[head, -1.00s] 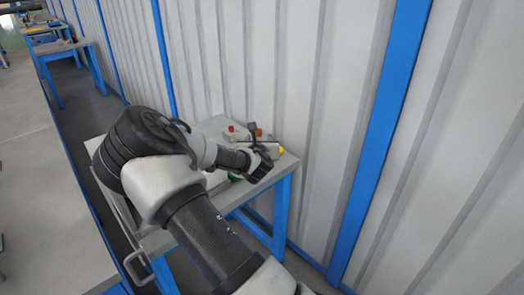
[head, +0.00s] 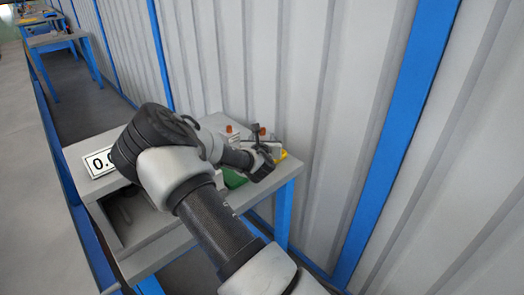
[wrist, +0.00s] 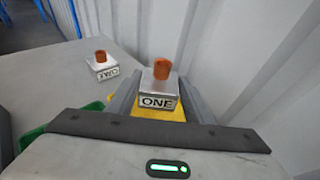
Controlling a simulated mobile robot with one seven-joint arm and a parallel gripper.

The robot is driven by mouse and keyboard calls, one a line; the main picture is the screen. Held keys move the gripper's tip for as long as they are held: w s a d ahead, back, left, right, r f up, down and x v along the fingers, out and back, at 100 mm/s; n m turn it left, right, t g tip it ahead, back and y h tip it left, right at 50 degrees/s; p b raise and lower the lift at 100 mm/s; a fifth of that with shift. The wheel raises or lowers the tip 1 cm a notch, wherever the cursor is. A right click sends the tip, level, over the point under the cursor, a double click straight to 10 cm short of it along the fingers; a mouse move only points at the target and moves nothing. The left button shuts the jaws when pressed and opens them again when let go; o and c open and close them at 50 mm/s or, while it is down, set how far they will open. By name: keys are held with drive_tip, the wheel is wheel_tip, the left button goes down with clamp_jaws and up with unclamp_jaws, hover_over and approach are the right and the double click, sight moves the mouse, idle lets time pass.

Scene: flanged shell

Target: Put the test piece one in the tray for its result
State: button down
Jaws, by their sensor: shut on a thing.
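Test piece one (wrist: 158,101) is a silver block marked ONE with an orange knob on top. My gripper (wrist: 160,88) is shut on it, with a grey finger on each side. A yellow tray (wrist: 155,114) shows just below the piece in the wrist view; whether they touch I cannot tell. In the head view the yellow tray (head: 283,155) lies by my gripper (head: 262,166) near the table's right end. A green tray (head: 234,179) is left of the gripper, partly hidden; its edge also shows in the wrist view (wrist: 27,138).
A second block (wrist: 102,68), marked TWO with an orange knob, stands on the table to the left. A white sign (head: 98,162) with black digits, partly hidden by my arm, is at the table's left. A corrugated wall (head: 330,100) stands close behind. Bare table top lies around block TWO.

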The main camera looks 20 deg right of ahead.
drive_tip(key=shift+w+f+b, duration=0.1)
drive_tip(key=shift+f+b, duration=0.3)
drive_tip(key=shift+f, duration=1.5)
drive_tip(key=shift+f, duration=0.1)
drive_tip(key=shift+f, duration=0.15)
drive_tip(key=c, duration=0.9)
unclamp_jaws()
